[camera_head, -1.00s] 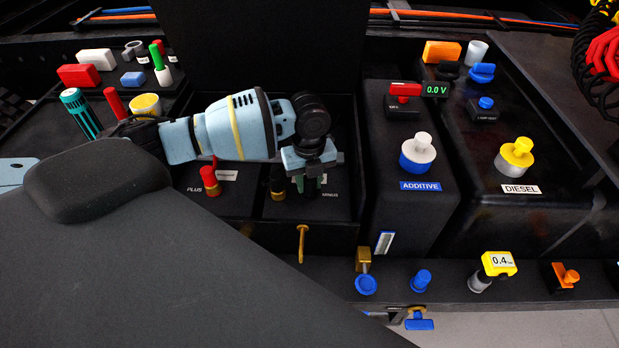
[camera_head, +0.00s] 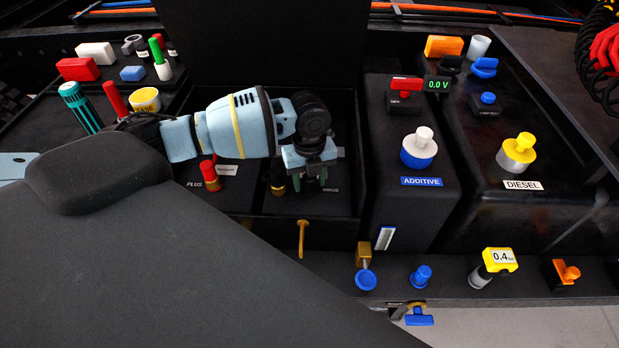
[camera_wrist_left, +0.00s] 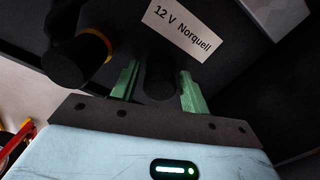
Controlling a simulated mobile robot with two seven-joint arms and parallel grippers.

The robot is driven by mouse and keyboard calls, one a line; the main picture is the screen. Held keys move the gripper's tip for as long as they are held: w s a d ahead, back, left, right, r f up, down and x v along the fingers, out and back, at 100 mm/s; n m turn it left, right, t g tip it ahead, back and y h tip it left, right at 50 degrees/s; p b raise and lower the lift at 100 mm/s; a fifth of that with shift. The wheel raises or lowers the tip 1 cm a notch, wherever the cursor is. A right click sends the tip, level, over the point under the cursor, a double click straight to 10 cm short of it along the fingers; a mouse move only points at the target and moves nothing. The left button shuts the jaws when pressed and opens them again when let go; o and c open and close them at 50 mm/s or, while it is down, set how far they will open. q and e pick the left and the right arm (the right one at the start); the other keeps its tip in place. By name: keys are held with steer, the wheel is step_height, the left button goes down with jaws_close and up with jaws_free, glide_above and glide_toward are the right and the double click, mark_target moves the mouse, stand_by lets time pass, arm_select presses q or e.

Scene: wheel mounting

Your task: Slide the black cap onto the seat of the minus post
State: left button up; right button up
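My left gripper (camera_head: 311,178) points down over the dark battery block on the centre of the bench. In the left wrist view its two green fingers (camera_wrist_left: 158,88) stand either side of a black cylinder (camera_wrist_left: 161,80), which looks like the black cap. I cannot tell whether they press on it. Just left of the gripper stands a black-topped post with a brass ring (camera_head: 278,180), also in the left wrist view (camera_wrist_left: 75,58). My right gripper is out of view.
The red-topped plus post (camera_head: 209,174) stands further left. A yellow cup (camera_head: 146,100) and red rod are behind it. To the right rises the additive tank with its white and blue cap (camera_head: 419,149). A brass pin (camera_head: 302,238) stands in front.

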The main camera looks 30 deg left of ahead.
arm_select(q)
steer(key=shift+o, duration=0.6)
steer(key=shift+r, duration=0.1)
step_height(320, 180, up, 6)
steer(key=shift+r, duration=0.8)
